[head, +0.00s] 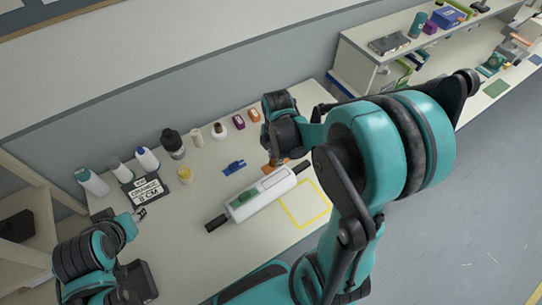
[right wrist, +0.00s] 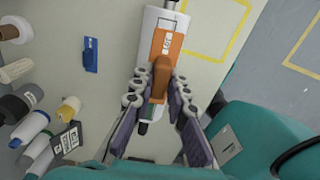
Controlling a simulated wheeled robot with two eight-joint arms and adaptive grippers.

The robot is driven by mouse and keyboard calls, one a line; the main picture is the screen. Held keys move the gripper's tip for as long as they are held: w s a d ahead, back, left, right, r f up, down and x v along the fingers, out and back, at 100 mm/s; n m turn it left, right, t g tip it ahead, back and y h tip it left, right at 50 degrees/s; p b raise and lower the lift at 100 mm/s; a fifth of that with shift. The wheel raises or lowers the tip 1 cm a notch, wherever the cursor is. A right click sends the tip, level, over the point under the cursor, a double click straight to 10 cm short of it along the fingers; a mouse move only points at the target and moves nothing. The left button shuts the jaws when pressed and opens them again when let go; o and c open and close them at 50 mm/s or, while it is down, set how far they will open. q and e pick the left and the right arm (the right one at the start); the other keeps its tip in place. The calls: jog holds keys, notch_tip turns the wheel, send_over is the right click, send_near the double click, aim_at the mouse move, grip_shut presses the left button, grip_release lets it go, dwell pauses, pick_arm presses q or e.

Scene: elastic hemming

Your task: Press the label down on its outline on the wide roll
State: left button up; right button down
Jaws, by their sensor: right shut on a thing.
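The wide roll (head: 282,188) is white with dark end handles and lies slantwise on the table. A green patch (head: 243,198) lies on its left half, and a grey-outlined area (head: 272,180) shows on its right half. My right gripper (right wrist: 158,88) is shut on the brown grip of an orange piece (right wrist: 167,44) with a small white tag. In the right wrist view this piece overlaps the roll; I cannot tell whether they touch. The label is not clearly identifiable. My left gripper (head: 140,213) is beside a dark lettered sign, its jaws too small to judge.
A blue item (head: 234,167) lies behind the roll. Several bottles, including a black one (head: 173,144), stand along the back edge. The lettered sign (head: 146,189) is at left. A yellow square outline (head: 322,222) marks bare table at right front.

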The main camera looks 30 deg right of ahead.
jog(key=shift+s+a+r, duration=0.1)
jog(key=shift+s+r, duration=0.05)
jog(key=shift+r, duration=0.05)
jog(key=shift+d+f, duration=0.2)
jog(key=shift+d, duration=0.05)
jog(key=shift+a+f, duration=0.1)
jog(key=shift+a, duration=0.05)
jog(key=b, duration=0.6)
send_over(276, 179)
notch_tip(276, 179, down, 6)
jog(key=shift+r, duration=0.2)
jog(key=shift+f, duration=2.05)
dwell(1.5)
